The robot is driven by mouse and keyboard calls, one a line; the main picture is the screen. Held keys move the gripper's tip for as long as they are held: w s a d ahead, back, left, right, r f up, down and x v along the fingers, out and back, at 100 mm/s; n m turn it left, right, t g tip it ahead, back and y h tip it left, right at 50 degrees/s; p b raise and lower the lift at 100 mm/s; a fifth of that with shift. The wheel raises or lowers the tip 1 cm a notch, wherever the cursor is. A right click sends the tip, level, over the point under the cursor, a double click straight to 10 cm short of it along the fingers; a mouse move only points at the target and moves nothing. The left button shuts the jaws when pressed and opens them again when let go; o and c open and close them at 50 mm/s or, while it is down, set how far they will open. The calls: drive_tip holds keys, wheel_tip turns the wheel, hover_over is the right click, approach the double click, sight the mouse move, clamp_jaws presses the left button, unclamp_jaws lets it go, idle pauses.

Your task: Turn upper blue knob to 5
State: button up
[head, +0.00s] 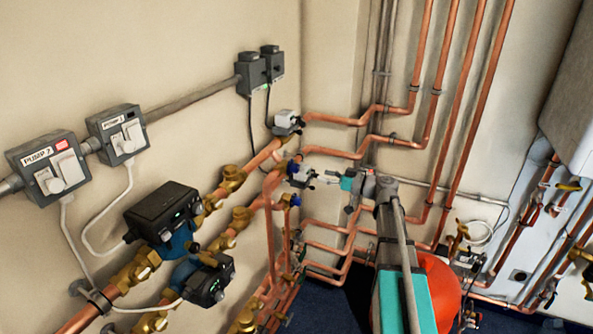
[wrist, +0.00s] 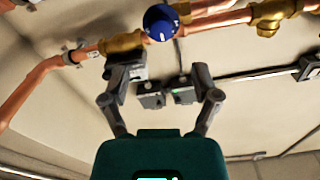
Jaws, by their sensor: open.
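The upper blue knob (head: 292,168) sits on a copper pipe on the wall, just left of my gripper (head: 315,179) in the head view. In the wrist view a round blue knob (wrist: 160,22) with white marks shows at the top centre. It lies beyond the open fingers of my gripper (wrist: 160,72), with nothing between them. The marks on its dial are too small to read. A second blue knob (head: 295,200) sits just below the upper one in the head view. I cannot tell from the head view whether the fingers touch the upper knob.
Copper pipes (head: 345,120) run close around my gripper. A grey valve head (head: 287,122) sits above the knobs. Black pumps (head: 163,212) and switch boxes (head: 48,165) are on the left wall. A red vessel (head: 440,287) stands at lower right.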

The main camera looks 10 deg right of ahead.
sight(298, 169)
drive_tip(key=x, duration=0.9)
drive_tip(key=shift+w+a, duration=0.15)
drive_tip(key=shift+a, duration=0.05)
drive_tip(key=shift+c, duration=0.3)
clamp_jaws()
